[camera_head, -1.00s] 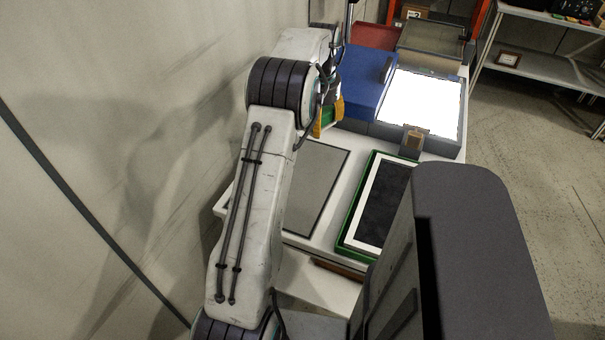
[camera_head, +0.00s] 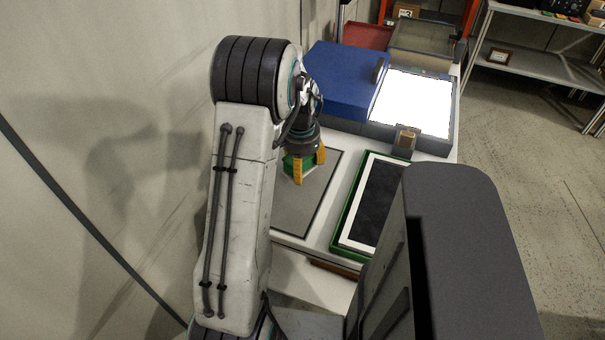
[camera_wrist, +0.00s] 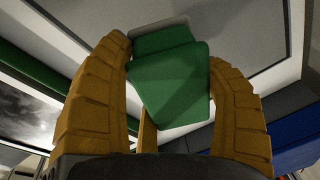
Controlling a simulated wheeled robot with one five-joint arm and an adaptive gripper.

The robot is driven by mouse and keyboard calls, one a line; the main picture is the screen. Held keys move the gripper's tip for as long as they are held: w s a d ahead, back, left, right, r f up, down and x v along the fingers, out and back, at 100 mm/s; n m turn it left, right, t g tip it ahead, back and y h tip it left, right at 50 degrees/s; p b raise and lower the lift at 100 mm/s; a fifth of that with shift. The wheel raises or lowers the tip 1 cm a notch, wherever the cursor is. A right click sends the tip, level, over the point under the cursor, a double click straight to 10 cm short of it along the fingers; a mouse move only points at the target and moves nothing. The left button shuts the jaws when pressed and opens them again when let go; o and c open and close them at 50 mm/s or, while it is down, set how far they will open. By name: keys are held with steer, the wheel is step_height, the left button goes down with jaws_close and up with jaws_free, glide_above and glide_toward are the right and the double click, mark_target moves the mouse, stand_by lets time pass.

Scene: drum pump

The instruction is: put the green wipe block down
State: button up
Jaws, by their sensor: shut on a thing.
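The green wipe block (camera_wrist: 170,85) is between the yellow fingers of my gripper (camera_wrist: 168,80) in the wrist view. My gripper is shut on it. In the head view my gripper (camera_head: 305,165) points down over the grey mat (camera_head: 318,212) on the white table, with the green block (camera_head: 291,162) partly hidden by the fingers. The block's underside cannot be seen clearly, so I cannot tell whether it touches the mat.
A green-edged tray with a white frame and dark panel (camera_head: 377,203) lies right of the mat. A wall stands left.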

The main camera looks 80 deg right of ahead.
mark_target(303, 175)
steer(key=shift+a+f+p, duration=0.25)
steer(key=shift+f+p, duration=0.05)
steer(key=shift+f, duration=0.05)
step_height(303, 175, down, 3)
steer(key=shift+f+p, duration=0.1)
steer(key=shift+p, duration=1)
steer(key=shift+f, duration=0.2)
steer(key=shift+f, duration=0.15)
steer(key=o, duration=1.3)
